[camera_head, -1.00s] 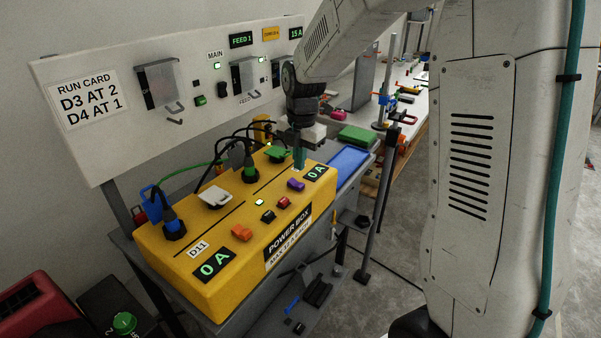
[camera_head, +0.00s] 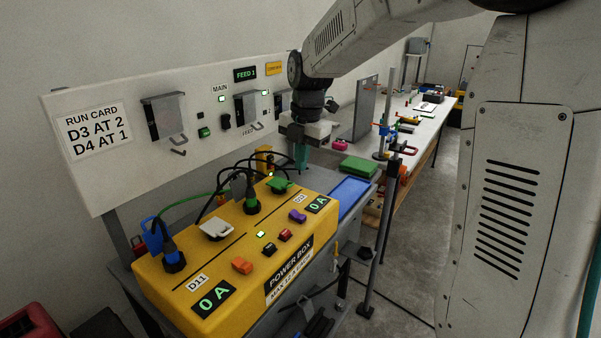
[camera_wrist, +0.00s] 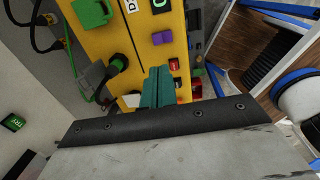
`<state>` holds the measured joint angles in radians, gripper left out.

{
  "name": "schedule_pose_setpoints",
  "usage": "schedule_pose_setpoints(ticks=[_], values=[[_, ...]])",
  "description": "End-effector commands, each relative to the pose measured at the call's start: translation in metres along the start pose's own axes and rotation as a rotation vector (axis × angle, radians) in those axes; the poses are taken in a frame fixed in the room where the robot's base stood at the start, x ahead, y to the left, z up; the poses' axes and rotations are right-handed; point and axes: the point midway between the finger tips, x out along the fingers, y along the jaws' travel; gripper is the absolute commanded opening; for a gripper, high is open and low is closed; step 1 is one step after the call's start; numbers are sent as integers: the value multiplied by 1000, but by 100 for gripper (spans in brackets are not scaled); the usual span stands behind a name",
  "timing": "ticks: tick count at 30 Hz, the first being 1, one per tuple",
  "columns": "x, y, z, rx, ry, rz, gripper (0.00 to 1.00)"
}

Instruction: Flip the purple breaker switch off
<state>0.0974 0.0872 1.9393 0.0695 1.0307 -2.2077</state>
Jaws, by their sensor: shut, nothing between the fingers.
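The purple breaker switch (camera_head: 297,215) sits on top of the yellow power box (camera_head: 222,252), near its right end beside a "0 A" display. It also shows in the wrist view (camera_wrist: 162,38). My gripper (camera_head: 301,157) has teal fingers, shut and empty, held above the back right part of the box. In the wrist view the fingertips (camera_wrist: 158,72) appear over the box, below the purple switch in the picture and apart from it as far as I can tell. Whether the switch is on or off is too small to tell.
Red (camera_head: 285,235), black (camera_head: 269,249) and orange (camera_head: 242,265) switches line the same row. Plugs with cables, including a green one (camera_head: 252,206), stand behind them. An upright panel (camera_head: 110,170) rises behind the box. A blue tray (camera_head: 350,193) lies to the right.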

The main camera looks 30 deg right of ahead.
Motion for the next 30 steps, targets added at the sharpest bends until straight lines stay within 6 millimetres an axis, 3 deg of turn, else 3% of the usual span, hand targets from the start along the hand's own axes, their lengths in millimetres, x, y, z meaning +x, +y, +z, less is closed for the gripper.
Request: schedule_pose_setpoints(ticks=[8,13,30], values=[[0,2,0,0,0,18,0],[12,2,0,0,1,16,0],[121,4,0,-1,1,15,0]])
